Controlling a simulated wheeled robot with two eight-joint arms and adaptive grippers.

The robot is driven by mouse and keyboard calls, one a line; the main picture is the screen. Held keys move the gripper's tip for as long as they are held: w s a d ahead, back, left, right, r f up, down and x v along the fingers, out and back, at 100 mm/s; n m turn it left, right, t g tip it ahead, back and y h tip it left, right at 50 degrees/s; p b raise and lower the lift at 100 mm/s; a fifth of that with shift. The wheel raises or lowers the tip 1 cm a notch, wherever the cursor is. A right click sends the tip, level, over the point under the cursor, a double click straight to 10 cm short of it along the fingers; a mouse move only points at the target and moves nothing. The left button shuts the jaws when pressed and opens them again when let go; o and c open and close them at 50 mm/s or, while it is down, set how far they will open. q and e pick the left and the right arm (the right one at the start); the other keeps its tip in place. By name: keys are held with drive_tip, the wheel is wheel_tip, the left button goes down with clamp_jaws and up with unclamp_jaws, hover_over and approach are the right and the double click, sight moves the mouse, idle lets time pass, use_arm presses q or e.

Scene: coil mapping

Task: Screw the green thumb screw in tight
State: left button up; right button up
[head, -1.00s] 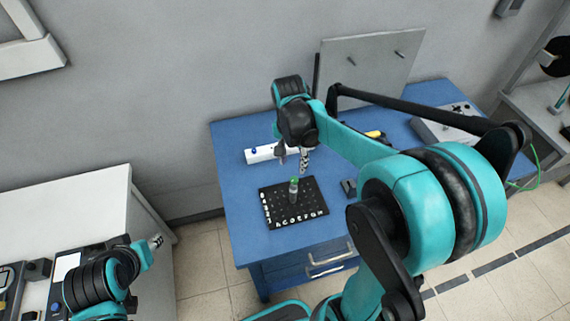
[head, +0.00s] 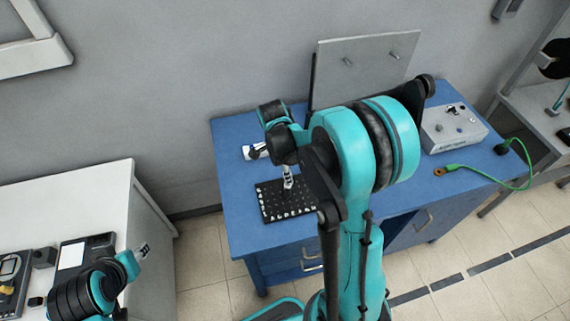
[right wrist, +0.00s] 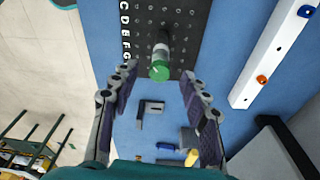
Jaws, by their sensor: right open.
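The green thumb screw (right wrist: 160,71) tops a grey cylindrical post (right wrist: 162,50) on the black lettered board (right wrist: 180,20) in the right wrist view. My right gripper (right wrist: 159,76) is open, with one finger on each side of the green head and gaps between. In the head view my right gripper (head: 288,180) is over the black board (head: 270,212) and hides the screw. My left gripper (head: 145,250) is far away at the lower left, beside the white cabinet; its jaws are too small to judge.
The blue table (head: 236,232) carries a white bar (right wrist: 275,55) with coloured knobs, a small dark bracket (right wrist: 148,111) and a grey box (head: 452,128) at the right. A green cable (head: 480,168) lies near that box. A grey panel (head: 360,68) stands at the back.

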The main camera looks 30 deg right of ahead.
drive_tip(key=shift+f, duration=0.5)
drive_tip(key=shift+c, duration=0.3)
clamp_jaws()
drive_tip(key=c, duration=1)
unclamp_jaws()
drive_tip(key=m, duration=0.6)
drive_tip(key=shift+d+m+g+y, duration=0.1)
drive_tip(key=shift+m+g+y, duration=0.3)
drive_tip(key=m, duration=0.4)
drive_tip(key=shift+f+m+y, duration=0.15)
drive_tip(key=shift+m+y, duration=0.15)
